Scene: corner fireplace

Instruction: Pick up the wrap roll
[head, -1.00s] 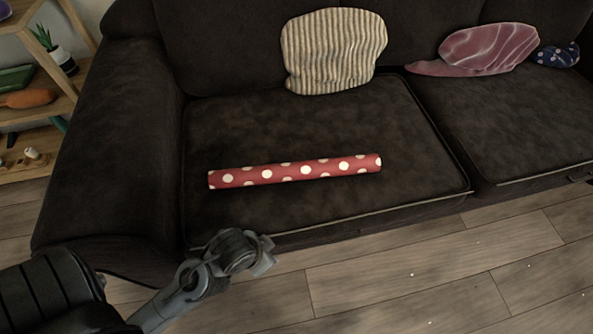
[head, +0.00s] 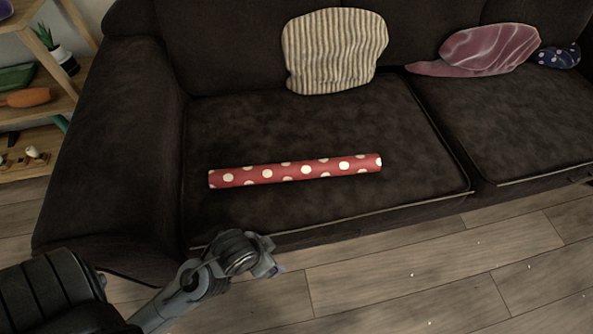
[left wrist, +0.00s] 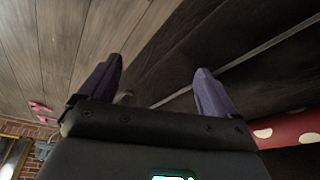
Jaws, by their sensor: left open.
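The wrap roll (head: 295,171) is a red tube with white dots, lying across the left seat cushion of the dark sofa in the head view. Part of the roll also shows at the right edge of the left wrist view (left wrist: 290,130). My left gripper (left wrist: 155,90) is open, with its two purple fingers apart and nothing between them. In the head view my left arm's wrist (head: 238,254) is in front of the sofa's front edge, below the roll's left end and apart from it. My right gripper is not in view.
The sofa's left armrest (head: 110,145) rises beside the seat. A striped cushion (head: 335,50) and a pink cushion (head: 490,50) rest against the backrest. A wooden shelf (head: 40,105) stands at far left. The wood floor (head: 450,275) in front is clear.

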